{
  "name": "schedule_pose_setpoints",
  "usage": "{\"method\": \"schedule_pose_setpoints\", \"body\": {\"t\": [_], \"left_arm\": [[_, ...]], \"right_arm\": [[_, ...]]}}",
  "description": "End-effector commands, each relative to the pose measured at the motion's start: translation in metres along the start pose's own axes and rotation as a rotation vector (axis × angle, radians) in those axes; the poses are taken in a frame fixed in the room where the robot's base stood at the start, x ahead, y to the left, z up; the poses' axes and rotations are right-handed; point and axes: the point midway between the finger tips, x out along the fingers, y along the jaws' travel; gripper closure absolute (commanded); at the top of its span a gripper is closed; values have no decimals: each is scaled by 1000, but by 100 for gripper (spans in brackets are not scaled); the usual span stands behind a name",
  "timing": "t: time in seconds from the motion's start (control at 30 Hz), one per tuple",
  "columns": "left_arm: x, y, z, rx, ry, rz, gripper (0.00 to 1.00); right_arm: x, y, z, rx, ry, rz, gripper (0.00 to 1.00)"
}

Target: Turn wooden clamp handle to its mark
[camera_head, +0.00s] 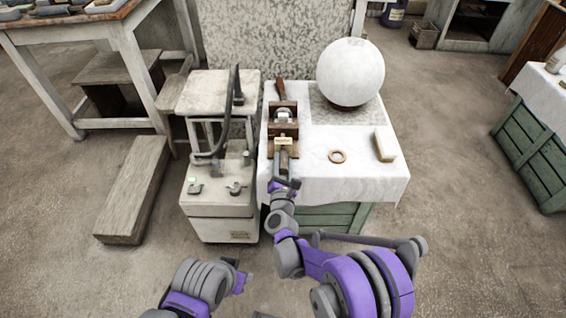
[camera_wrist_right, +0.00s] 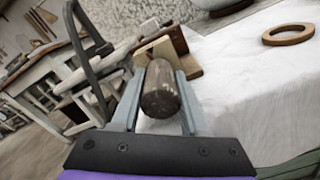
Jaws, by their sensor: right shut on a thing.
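The wooden clamp (camera_head: 283,118) sits at the left side of the white-covered table, with a small tan label on its near end. Its dark, round wooden handle (camera_wrist_right: 160,90) points towards me in the right wrist view. My right gripper (camera_head: 285,168) is at the clamp's near end. Its two fingers (camera_wrist_right: 160,95) lie on either side of the handle, shut on it. The mark cannot be made out. The left gripper (camera_head: 238,276) is low in the head view, away from the table; its jaws are not clear.
A large plaster sphere (camera_head: 350,71) stands at the table's back right. A wooden ring (camera_head: 338,156) and a pale block (camera_head: 385,145) lie right of the clamp. A grey machine with a dark curved bar (camera_head: 224,125) stands close to the left.

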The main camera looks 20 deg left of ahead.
Motion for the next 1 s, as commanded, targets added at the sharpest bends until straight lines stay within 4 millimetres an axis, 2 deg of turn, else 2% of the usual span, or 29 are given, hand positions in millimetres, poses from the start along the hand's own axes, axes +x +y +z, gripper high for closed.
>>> {"method": "schedule_pose_setpoints", "body": {"t": [0.4,0.97,1.0], "left_arm": [[0,0,0,0,0,0,50],[0,0,0,0,0,0,50],[0,0,0,0,0,0,50]], "right_arm": [[0,0,0,187,2,1,100],[0,0,0,212,2,1,100],[0,0,0,212,2,1,49]]}}
